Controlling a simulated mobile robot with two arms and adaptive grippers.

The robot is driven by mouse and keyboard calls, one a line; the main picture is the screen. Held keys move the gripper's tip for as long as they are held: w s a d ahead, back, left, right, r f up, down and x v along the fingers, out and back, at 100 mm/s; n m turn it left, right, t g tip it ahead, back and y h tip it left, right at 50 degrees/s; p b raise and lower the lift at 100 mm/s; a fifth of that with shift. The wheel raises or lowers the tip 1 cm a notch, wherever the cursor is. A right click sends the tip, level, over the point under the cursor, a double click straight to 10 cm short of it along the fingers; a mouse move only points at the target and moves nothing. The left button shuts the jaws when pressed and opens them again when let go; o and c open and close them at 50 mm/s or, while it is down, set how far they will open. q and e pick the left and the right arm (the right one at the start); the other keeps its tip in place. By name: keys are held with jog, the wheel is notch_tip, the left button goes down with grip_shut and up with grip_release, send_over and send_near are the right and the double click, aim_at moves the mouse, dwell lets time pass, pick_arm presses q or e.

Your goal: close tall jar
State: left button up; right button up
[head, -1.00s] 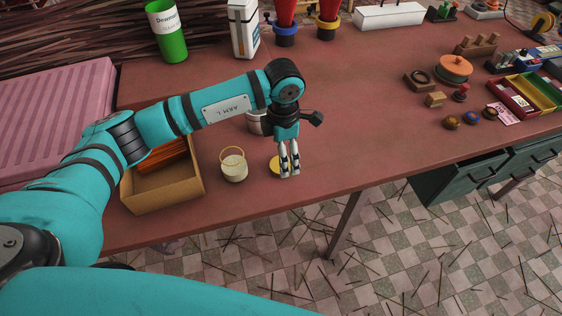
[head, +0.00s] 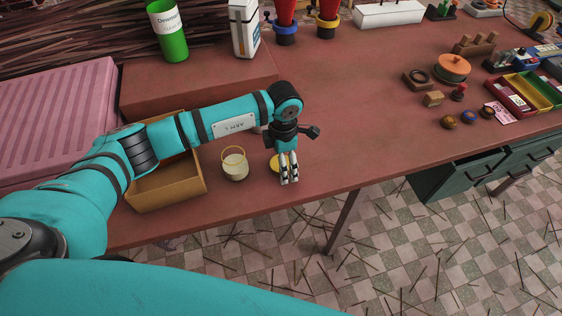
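A pale jar with a yellow ring at its open top (head: 235,168) stands upright near the table's front edge, just right of the cardboard box. A yellow disc, which looks like a lid (head: 274,163), lies on the table to the right of the jar and is partly hidden by my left gripper. My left gripper (head: 289,182) points down at the disc's right side, with its two fingers close together. Whether they touch or grip anything is unclear. My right gripper is out of view.
An open cardboard box (head: 170,190) stands left of the jar. A pale object behind my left forearm is mostly hidden. The red-brown table (head: 350,120) is clear right of the gripper. Small stamps and trays (head: 520,95) sit far right.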

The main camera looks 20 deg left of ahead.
pick_arm(q)
jog(key=c, duration=0.8)
jog(key=shift+c, duration=0.2)
jog(key=shift+r+b, duration=0.3)
jog(key=shift+r, duration=0.2)
notch_tip(320, 180, up, 2)
jog(key=shift+w+r+b, duration=0.1)
jog(key=shift+b, duration=0.45)
jog(key=s+d+r+b, duration=0.1)
jog(key=s+d+b, duration=0.3)
jog(key=s+d, duration=0.6)
jog(key=shift+d+r, duration=0.4)
jog(key=shift+d, duration=0.9)
